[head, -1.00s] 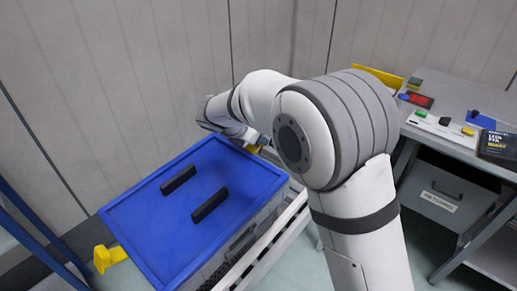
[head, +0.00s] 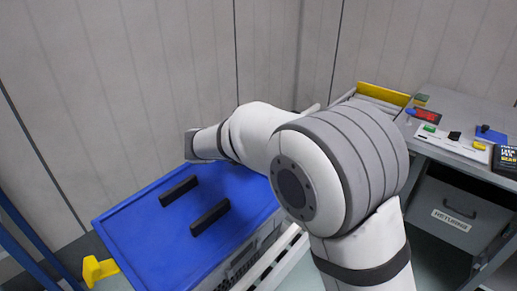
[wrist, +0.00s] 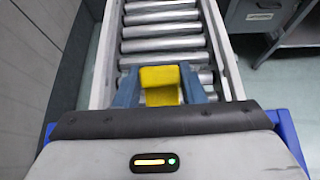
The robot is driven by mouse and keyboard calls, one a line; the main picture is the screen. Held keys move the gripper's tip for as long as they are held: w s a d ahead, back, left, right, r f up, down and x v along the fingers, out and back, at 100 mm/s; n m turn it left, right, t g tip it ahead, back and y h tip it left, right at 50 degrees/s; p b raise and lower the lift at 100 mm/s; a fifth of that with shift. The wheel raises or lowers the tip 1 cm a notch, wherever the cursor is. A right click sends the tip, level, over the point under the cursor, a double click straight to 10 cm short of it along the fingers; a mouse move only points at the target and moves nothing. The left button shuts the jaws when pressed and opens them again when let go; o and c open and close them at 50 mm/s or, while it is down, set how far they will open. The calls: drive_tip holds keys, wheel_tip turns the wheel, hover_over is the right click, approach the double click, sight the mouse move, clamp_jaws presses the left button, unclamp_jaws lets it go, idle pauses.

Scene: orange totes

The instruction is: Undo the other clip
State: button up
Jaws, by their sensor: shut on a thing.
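The tote has a blue lid (head: 130,235) with two dark bars on top and a grey body below. A yellow clip (head: 98,270) sticks out from the tote's near left end. The other yellow clip (wrist: 160,88) is at the opposite end, over the rollers, in the wrist view. My gripper (wrist: 159,80) is shut on this clip, with a blue finger on each side of it. In the head view my arm hides the fingers and this clip. The lid's blue edges (wrist: 286,135) show at the bottom of the wrist view.
A roller conveyor (wrist: 165,45) with pale side rails runs away beyond the held clip. A grey wall stands close on the left. At the right, a workbench (head: 455,100) carries small items above a grey drawer (head: 450,210). A blue frame post (head: 35,235) is at the left edge.

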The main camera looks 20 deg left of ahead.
drive_tip(key=o, duration=1)
drive_tip(key=shift+v, duration=3.95)
